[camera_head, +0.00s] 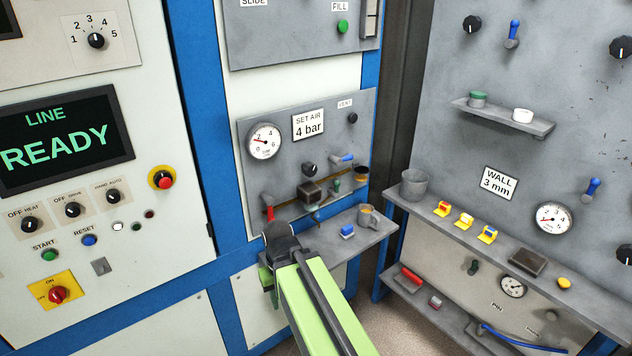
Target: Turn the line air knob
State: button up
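The air panel (365,120) is grey, with a "SET AIR 4 bar" sign (309,124) and a round white gauge (264,141) with a red needle. A black knob (309,169) sits below the sign, and a small black knob (352,118) sits under the "VENT" label. No label reading "line air" is legible. My gripper (290,236) is in front of the panel's lower part, below the black knob and apart from it in the picture. My green arm hides its front end, so whether its fingers are open or shut cannot be told.
A red lever (268,208), a blue lever (343,158) and a dark block (311,192) crowd the panel's lower part. A shelf below holds a mug (368,215) and a blue-and-white item (347,231). A grey cup (413,184) stands on the right-hand shelf.

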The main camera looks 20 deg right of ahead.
aim_at(309, 169)
jog(key=u, duration=0.9)
jog(key=i, duration=0.6)
jog(key=z, duration=0.25)
